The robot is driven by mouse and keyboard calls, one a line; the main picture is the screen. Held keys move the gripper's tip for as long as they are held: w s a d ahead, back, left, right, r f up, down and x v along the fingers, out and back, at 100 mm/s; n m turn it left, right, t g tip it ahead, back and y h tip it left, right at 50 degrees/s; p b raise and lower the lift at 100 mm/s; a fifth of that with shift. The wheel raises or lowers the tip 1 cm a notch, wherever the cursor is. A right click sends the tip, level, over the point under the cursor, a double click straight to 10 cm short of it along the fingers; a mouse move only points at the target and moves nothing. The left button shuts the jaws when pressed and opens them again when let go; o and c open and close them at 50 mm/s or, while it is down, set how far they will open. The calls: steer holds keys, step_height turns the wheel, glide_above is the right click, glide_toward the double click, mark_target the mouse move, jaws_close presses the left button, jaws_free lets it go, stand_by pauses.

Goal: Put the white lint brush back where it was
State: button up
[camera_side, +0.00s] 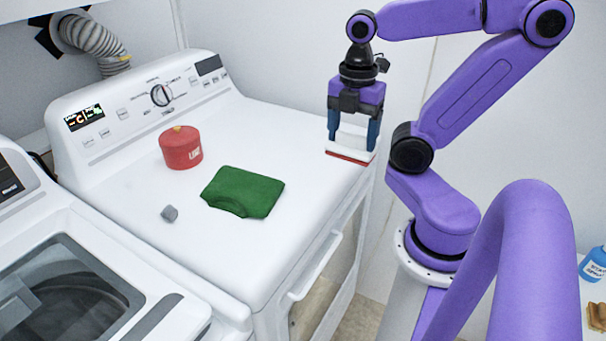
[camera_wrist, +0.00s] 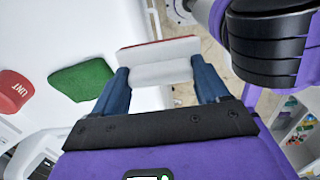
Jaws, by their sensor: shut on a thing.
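The white lint brush (camera_side: 352,143) has a white body with a red strip along its lower edge. My gripper (camera_side: 352,132) is shut on it, with one blue finger at each side. It is held near the right edge of the white dryer top (camera_side: 290,125); I cannot tell whether it touches the surface. In the wrist view the brush (camera_wrist: 160,72) lies between the fingertips of my gripper (camera_wrist: 160,78), its red strip at the far edge.
A green folded cloth (camera_side: 243,191), a red lidded tin (camera_side: 181,148) and a small grey lump (camera_side: 170,213) are on the dryer top. A washer (camera_side: 70,290) stands at left. A blue bottle (camera_side: 594,264) stands at far right. The dryer top's back right is clear.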

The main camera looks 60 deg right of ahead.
steer(key=w+d+f, duration=0.1)
steer(key=w+f, duration=0.2)
steer(key=w, duration=0.1)
steer(key=w+d+f, duration=0.1)
steer(key=w+f, duration=0.2)
steer(key=w, duration=0.1)
steer(key=w+d+f, duration=0.1)
steer(key=w+f, duration=0.2)
steer(key=w, duration=0.1)
steer(key=shift+w+d+f, duration=0.15)
steer(key=shift+w+d, duration=0.15)
steer(key=shift+w, duration=0.1)
steer(key=shift+w+f, duration=0.1)
steer(key=shift+f, duration=0.05)
steer(key=shift+w+f, duration=0.15)
steer(key=shift+f, duration=1.55)
steer(key=shift+f, duration=0.15)
steer(key=o, duration=0.9)
steer(key=shift+o, duration=0.2)
